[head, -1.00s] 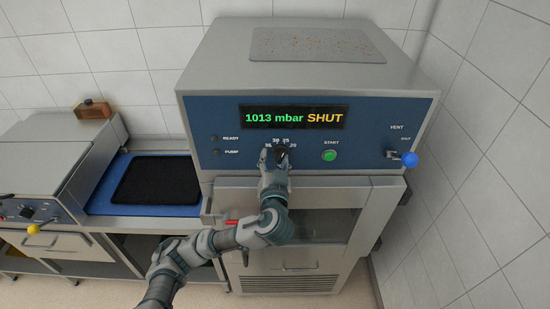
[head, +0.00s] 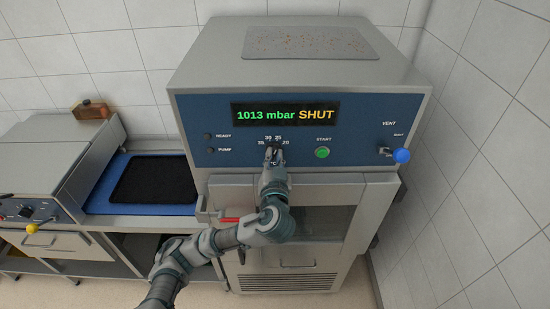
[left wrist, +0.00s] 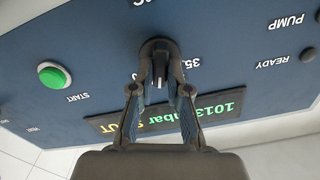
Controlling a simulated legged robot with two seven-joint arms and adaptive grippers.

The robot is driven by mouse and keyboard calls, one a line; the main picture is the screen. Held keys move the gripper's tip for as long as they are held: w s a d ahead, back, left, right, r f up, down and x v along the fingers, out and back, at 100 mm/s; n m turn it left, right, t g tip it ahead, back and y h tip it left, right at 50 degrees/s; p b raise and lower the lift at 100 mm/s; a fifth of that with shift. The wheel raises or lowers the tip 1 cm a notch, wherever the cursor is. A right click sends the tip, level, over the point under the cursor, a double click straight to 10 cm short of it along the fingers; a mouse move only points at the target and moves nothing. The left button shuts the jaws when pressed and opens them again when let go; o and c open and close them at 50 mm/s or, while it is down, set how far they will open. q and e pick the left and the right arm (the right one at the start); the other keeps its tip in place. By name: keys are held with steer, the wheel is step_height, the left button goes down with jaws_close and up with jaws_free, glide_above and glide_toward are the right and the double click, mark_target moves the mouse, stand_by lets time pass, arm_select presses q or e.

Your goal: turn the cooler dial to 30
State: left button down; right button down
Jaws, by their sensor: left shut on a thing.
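The cooler dial (head: 274,146) is a small black knob on the blue panel, below the display (head: 285,113) reading "1013 mbar SHUT". The numbers 35, 30, 25 and 20 are printed around its upper side. My left gripper (head: 273,156) is at the dial. In the left wrist view the panel appears upside down, and the two fingers of the gripper (left wrist: 159,88) are shut on the sides of the dial (left wrist: 160,60). A white mark shows on the dial between the fingers. I cannot tell exactly which number it points to. My right gripper is out of view.
A green START button (head: 322,152) is right of the dial. A vent lever with a blue knob (head: 402,156) stands out further right. A red handle (head: 230,220) is below the panel. A black mat (head: 150,180) lies on a blue board at left.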

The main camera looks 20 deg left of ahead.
arm_select(q)
steer(key=shift+f+n+b, duration=0.5)
steer(key=shift+n+b, duration=0.3)
steer(key=shift+b, duration=0.1)
steer(key=shift+n+b, duration=0.6)
steer(key=shift+n, duration=0.2)
steer(key=shift+n+b, duration=0.6)
steer(key=shift+n, duration=0.5)
steer(key=shift+r+n+b, duration=0.1)
steer(key=shift+n+b, duration=0.3)
steer(key=shift+n, duration=0.5)
steer(key=c, duration=1.1)
jaws_free()
steer(key=shift+w+r, duration=0.1)
steer(key=shift+r, duration=0.05)
steer(key=shift+c, duration=0.2)
steer(key=shift+r, duration=0.1)
